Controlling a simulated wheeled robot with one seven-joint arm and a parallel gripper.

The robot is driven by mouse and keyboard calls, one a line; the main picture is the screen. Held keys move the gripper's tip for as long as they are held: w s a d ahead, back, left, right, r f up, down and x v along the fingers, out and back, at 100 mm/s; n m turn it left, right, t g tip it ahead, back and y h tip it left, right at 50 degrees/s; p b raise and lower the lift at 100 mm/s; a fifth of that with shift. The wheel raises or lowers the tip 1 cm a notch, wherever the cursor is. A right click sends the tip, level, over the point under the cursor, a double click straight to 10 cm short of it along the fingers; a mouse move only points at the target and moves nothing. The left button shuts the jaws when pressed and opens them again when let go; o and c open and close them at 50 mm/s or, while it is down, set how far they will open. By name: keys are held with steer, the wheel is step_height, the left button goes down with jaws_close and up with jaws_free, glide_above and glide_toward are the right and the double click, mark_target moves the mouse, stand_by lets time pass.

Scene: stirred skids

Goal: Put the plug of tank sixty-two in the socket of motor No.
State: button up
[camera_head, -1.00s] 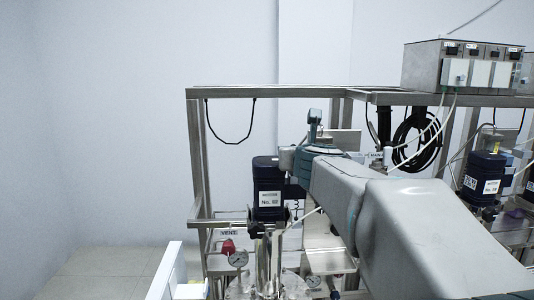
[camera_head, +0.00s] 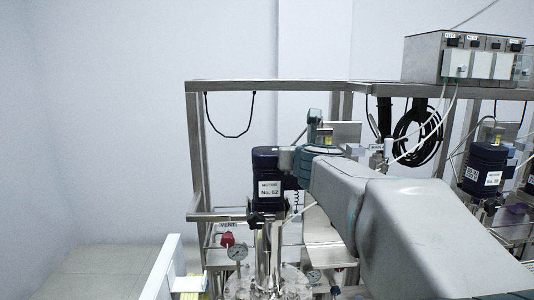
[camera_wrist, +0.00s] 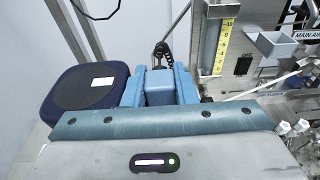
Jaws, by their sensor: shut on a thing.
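The motor (camera_head: 264,170), a dark blue box labelled "MOTOR No. 62", stands upright on the left end of the steel skid. Its dark top (camera_wrist: 90,85) shows at the left of the wrist view. My gripper (camera_wrist: 160,76) is beside it, to its right, shut on a blue-grey block that appears to be the plug (camera_wrist: 160,88). A dark coiled cord (camera_wrist: 162,52) shows just beyond the fingers. In the head view my gripper (camera_head: 290,160) is partly hidden by my wrist, close to the motor's right side. The socket cannot be made out.
A steel frame rail (camera_head: 270,86) runs above. A black cable loop (camera_head: 230,133) hangs left of the motor. Gauges (camera_head: 238,253) and a red part (camera_head: 227,240) are below. A control box (camera_head: 464,60) and another motor (camera_head: 485,170) stand right. A yellow scale (camera_wrist: 222,50) is right of my gripper.

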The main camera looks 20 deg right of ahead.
steer(key=shift+f, duration=0.2)
steer(key=shift+r, duration=0.1)
steer(key=o, duration=1.1)
steer(key=shift+c, duration=0.2)
steer(key=shift+d, duration=0.2)
steer(key=shift+a, duration=0.2)
